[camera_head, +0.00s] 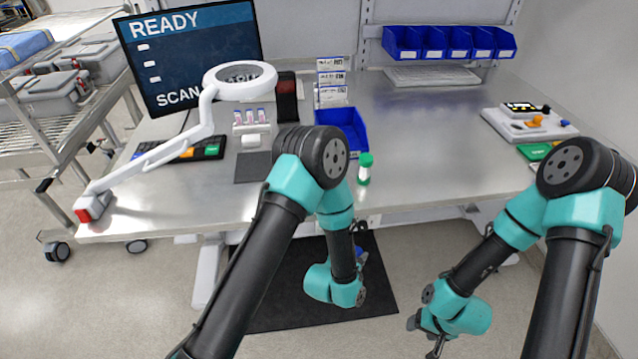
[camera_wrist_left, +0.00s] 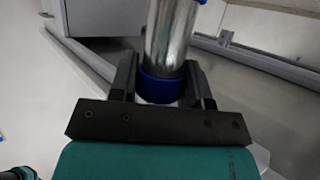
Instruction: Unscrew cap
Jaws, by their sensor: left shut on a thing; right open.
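My left gripper (camera_wrist_left: 163,72) is shut on a shiny metal cylinder (camera_wrist_left: 173,35) with a blue band (camera_wrist_left: 161,88), seen between the two dark fingers in the left wrist view. In the head view my left gripper (camera_head: 359,254) hangs below the table's front edge, mostly hidden behind my wrist, with a bit of blue showing. A small clear bottle with a green cap (camera_head: 365,160) stands upright on the table near the front edge, apart from both grippers. My right gripper (camera_head: 424,338) is open and low at the bottom right, partly hidden by its wrist.
A blue bin (camera_head: 341,125) stands behind the green-capped bottle. A magnifier lamp (camera_head: 208,100), a monitor (camera_head: 190,50) and a keyboard (camera_head: 180,149) are at left. A white fixture (camera_head: 525,126) sits at right. The table's right middle (camera_head: 430,140) is clear.

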